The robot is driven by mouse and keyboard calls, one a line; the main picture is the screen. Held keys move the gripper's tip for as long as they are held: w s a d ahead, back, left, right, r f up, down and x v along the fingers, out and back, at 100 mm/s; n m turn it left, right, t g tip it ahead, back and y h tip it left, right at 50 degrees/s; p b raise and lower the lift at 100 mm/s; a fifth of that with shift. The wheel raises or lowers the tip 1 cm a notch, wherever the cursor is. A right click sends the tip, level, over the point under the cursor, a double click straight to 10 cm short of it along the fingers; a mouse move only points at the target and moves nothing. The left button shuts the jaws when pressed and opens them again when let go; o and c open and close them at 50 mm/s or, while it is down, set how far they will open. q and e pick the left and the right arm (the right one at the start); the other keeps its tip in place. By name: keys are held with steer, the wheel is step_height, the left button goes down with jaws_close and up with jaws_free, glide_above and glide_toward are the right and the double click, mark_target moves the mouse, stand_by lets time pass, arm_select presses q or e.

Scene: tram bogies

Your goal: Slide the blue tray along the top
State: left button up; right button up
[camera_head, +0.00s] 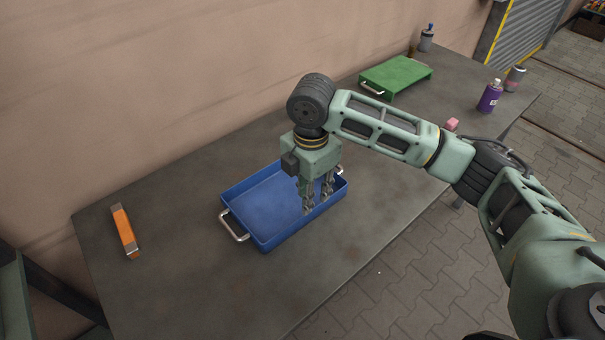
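The blue tray (258,196) lies on the grey tabletop (175,285), near its middle. It is shallow and looks empty, with a metal handle (233,230) at its left end. Its right end is partly hidden behind my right gripper. My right gripper (318,203) points down over the right part of the tray, its fingers apart. The fingertips are at or just inside the tray's near right wall; I cannot tell whether they touch it. My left gripper is not in view.
An orange tool-like bar (125,231) lies left of the tray. A green tray (396,76) stands upturned at the far end, near a bottle (427,38), a purple can (490,95) and a grey can (514,78). A wall runs behind the table.

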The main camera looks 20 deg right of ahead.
steer(key=f, duration=0.3)
steer(key=f+p, duration=0.1)
steer(key=f, duration=0.1)
steer(key=shift+s, duration=0.3)
steer(key=shift+w+f, duration=0.2)
steer(key=shift+f, duration=0.8)
steer(key=shift+w+f, duration=0.1)
steer(key=shift+f, duration=0.15)
jaws_close()
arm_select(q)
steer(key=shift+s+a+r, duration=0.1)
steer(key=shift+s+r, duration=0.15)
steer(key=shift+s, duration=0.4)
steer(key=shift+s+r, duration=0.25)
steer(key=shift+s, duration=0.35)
